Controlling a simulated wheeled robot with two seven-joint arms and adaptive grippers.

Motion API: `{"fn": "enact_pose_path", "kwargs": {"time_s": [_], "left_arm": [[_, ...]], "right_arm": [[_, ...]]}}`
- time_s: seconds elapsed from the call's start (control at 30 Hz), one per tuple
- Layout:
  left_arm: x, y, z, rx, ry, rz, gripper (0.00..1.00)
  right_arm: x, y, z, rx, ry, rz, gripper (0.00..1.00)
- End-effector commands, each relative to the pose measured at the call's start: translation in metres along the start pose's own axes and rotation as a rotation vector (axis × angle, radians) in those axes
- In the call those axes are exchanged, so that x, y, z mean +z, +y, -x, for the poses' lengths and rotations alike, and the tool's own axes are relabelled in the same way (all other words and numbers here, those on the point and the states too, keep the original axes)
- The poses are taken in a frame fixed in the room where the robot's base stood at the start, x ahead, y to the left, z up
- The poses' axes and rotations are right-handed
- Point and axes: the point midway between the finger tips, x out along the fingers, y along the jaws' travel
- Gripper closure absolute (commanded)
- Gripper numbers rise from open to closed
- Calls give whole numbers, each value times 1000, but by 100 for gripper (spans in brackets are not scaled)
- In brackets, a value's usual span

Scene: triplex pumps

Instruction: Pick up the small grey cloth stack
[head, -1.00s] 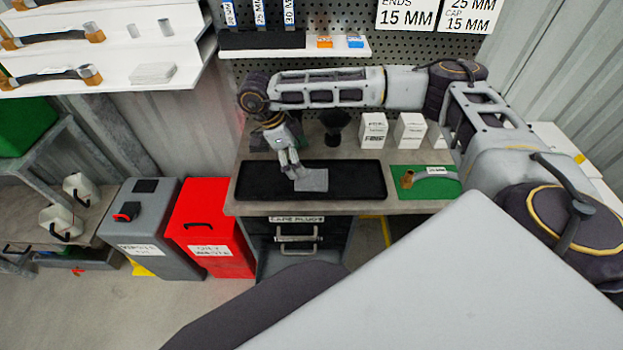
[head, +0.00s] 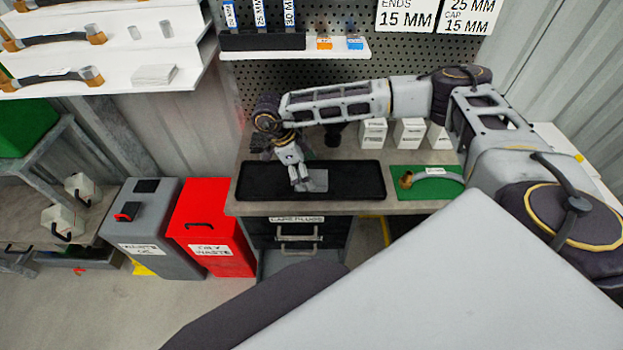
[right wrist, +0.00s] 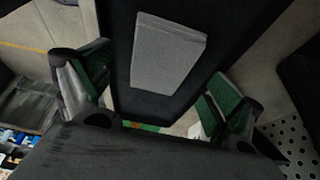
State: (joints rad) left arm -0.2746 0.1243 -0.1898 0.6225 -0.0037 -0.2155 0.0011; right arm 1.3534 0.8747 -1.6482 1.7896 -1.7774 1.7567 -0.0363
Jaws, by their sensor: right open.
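The small grey cloth stack (head: 317,181) lies on the black tray (head: 358,182) on the workbench. My right gripper (head: 301,186) is over the tray at the left side of the stack and hides part of it in the head view. In the right wrist view the cloth stack (right wrist: 168,55) shows whole, between and beyond the two spread fingers of my right gripper (right wrist: 160,95). Its green finger pads are apart and nothing is between them. I cannot tell the exact height above the stack. My left gripper is not in view.
A green mat (head: 433,188) with a hose piece (head: 432,175) lies right of the tray. White boxes (head: 409,132) stand behind it. A red waste bin (head: 207,228) and a grey bin (head: 142,226) stand left of the bench. A shelf (head: 290,50) hangs above.

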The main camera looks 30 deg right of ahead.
Motion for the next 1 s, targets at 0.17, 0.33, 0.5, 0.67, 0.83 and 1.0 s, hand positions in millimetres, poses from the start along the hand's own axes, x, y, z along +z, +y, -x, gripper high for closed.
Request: {"fn": "enact_pose_path", "kwargs": {"time_s": [0.17,0.33,0.5,0.67,0.83,1.0], "left_arm": [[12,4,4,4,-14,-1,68],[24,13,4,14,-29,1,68],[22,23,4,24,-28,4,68],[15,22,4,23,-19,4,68],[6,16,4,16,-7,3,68],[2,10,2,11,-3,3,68]], "right_arm": [[-1,0,-18,1,1,-1,8],[-1,1,-24,1,1,0,8],[-1,0,-24,0,1,0,8],[0,0,-24,0,1,0,8],[0,0,-24,0,1,0,8],[0,0,-24,0,1,0,8]]}}
